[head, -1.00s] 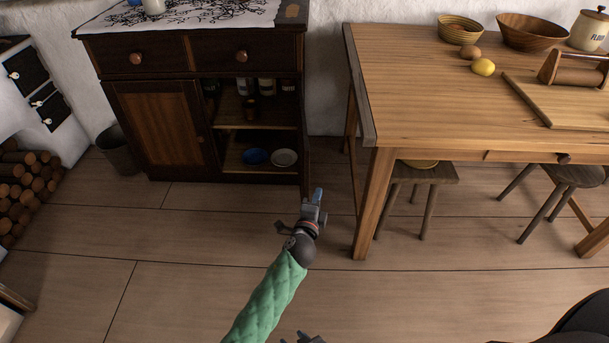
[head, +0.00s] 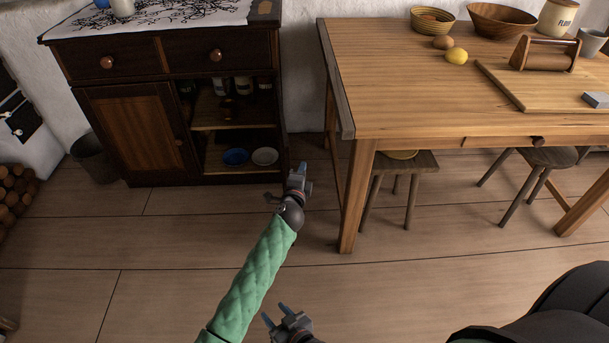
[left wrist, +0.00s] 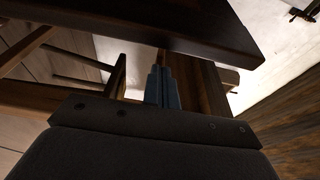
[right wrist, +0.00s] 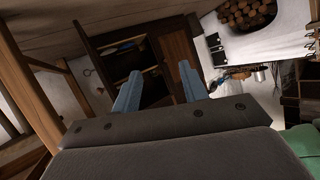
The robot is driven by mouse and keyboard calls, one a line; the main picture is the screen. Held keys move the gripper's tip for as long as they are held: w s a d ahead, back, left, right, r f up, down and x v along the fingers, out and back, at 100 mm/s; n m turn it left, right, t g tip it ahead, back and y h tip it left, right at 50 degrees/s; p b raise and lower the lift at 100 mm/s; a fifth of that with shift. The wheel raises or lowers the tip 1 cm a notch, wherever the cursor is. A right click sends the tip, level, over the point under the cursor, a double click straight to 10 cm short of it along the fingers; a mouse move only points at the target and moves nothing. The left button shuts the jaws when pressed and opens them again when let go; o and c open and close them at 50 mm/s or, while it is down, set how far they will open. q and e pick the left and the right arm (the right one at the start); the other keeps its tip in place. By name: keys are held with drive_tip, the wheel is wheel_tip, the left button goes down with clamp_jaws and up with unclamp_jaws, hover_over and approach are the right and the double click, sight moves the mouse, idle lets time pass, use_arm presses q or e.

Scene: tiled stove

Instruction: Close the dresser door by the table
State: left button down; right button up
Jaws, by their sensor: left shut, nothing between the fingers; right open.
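The dark dresser (head: 165,63) stands against the wall, left of the table (head: 420,90). Its left door (head: 135,130) is shut. Its right compartment (head: 233,115) is open, showing jars and dishes. A dark upright edge (head: 284,125) at its right front may be the opened door seen edge-on; I cannot tell for sure. My left gripper (head: 299,172) is shut and empty, in the gap between dresser and table, low near that edge. In the left wrist view its fingers (left wrist: 163,85) point toward dark wood. My right gripper (head: 276,315) is open and empty, nearer me; its spread fingers also show in the right wrist view (right wrist: 158,85).
A blue bowl (head: 236,156) and a pale dish (head: 265,156) sit on the compartment's bottom. A bucket (head: 93,157) stands left of the dresser. Stools (head: 405,165) are under the table. The floor in front of the dresser is clear.

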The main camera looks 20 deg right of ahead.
sight(288, 164)
use_arm(q)
drive_tip(key=shift+w+a, duration=0.2)
drive_tip(key=shift+a, duration=1.1)
use_arm(e)
drive_tip(key=shift+s+d+f+g, duration=0.1)
drive_tip(key=shift+s+f+g, duration=0.15)
drive_tip(key=shift+f, duration=0.25)
drive_tip(key=shift+s+f+g, duration=0.15)
drive_tip(key=shift+s+f, duration=0.15)
drive_tip(key=shift+f, duration=0.15)
use_arm(q)
drive_tip(key=shift+a+r, duration=0.1)
drive_tip(key=shift+a, duration=0.05)
